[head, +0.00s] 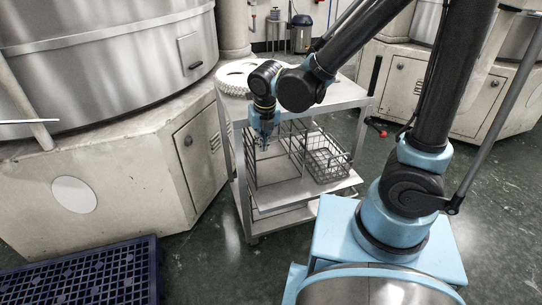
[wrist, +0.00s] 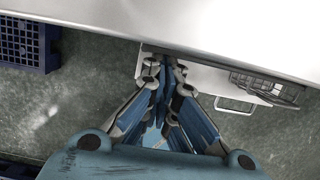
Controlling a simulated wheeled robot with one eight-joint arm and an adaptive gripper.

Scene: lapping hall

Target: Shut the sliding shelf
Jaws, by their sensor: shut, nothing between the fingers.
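The sliding shelf (head: 290,194) is the middle metal tier of a grey cart (head: 350,96). It sticks out past the cart's top, and in the wrist view the protruding strip of the shelf (wrist: 205,80) shows with a bar handle (wrist: 238,105) on its outer edge. A wire basket (head: 328,160) stands on its right part, and a wire rack (head: 262,172) on its left. My gripper (head: 265,145) points down by the cart's front left, above the shelf. In the wrist view my gripper (wrist: 165,68) is shut and empty, overlapping the shelf's left end; contact cannot be told.
A white toothed ring (head: 236,77) lies on the cart top. Large machines stand left (head: 110,160) and back right (head: 405,85). A blue crate or pallet (head: 90,275) lies at front left. Dark green floor (head: 205,255) is clear before the cart.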

